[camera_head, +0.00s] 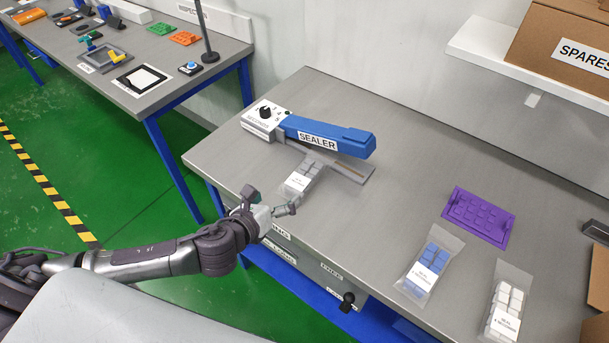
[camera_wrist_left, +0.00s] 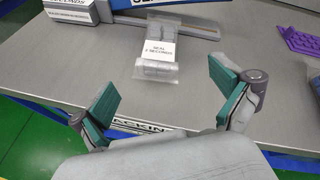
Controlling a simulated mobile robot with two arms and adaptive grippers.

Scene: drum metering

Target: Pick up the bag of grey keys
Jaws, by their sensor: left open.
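The bag of grey keys (camera_head: 312,168) lies on the grey bench in front of the blue sealer (camera_head: 330,141), with its white label toward the bench's front edge. Its far end meets the sealer's grey lower arm; I cannot tell whether it rests on it. In the left wrist view the bag (camera_wrist_left: 158,68) shows ahead, between the fingers in the picture, its label reading "SEAL 2 SECONDS". My left gripper (camera_head: 272,202) is open and empty at the bench's front edge, just short of the bag. My right gripper is not in view.
A bag of blue keys (camera_head: 430,267), a bag of white keys (camera_head: 505,303) and a purple key tray (camera_head: 479,216) lie to the right. A shelf with a spares box (camera_head: 565,45) overhangs the back right. The bench between sealer and blue bag is clear.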

